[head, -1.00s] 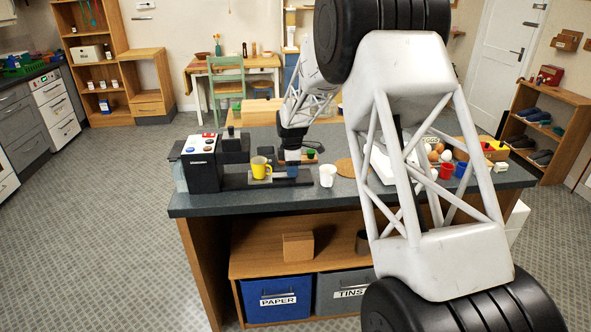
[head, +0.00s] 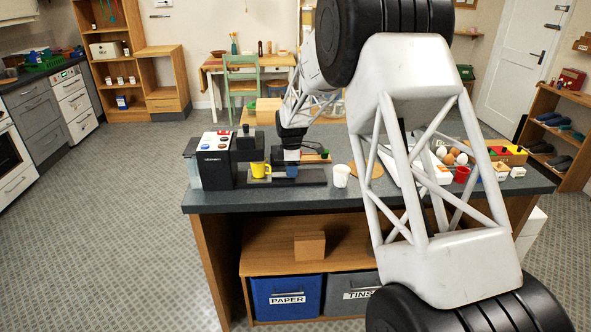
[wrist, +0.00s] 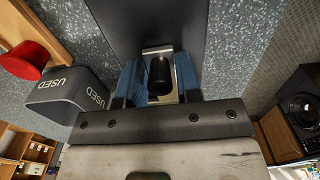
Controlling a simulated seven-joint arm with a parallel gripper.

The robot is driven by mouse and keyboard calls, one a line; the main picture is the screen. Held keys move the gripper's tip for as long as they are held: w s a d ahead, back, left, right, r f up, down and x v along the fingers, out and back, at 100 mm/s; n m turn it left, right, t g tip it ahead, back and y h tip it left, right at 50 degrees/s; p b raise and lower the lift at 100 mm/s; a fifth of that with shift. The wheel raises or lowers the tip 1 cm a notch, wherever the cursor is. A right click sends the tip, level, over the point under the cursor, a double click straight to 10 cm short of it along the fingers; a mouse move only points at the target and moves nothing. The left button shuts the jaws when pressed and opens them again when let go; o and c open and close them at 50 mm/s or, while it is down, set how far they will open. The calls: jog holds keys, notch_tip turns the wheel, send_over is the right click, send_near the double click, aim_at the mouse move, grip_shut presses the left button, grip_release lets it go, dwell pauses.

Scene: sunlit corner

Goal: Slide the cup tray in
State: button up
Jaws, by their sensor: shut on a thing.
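The yellow cup (head: 260,170) stands upright on the low cup tray (head: 262,181), in front of the coffee machine (head: 214,163). It is beneath or close to the machine's overhanging head. My gripper (head: 290,171) is low over the dark strip to the right of the cup. In the wrist view my gripper's blue fingers (wrist: 160,84) are shut on a dark upright knob (wrist: 160,70), with a pale metal piece around it. A flat dark surface (wrist: 150,18) extends beyond the knob. The cup does not show in the wrist view.
A white cup (head: 340,176) stands close to the right of the strip. A dark box marked USED (wrist: 65,95) and a red knob (wrist: 25,60) show in the wrist view. Eggs (head: 449,158) and a red cup (head: 462,174) are farther right on the counter.

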aim_at(283, 174)
jog(key=shift+a, duration=1.5)
jog(key=o, duration=0.5)
jog(key=shift+r, duration=0.1)
jog(key=shift+r, duration=3.4)
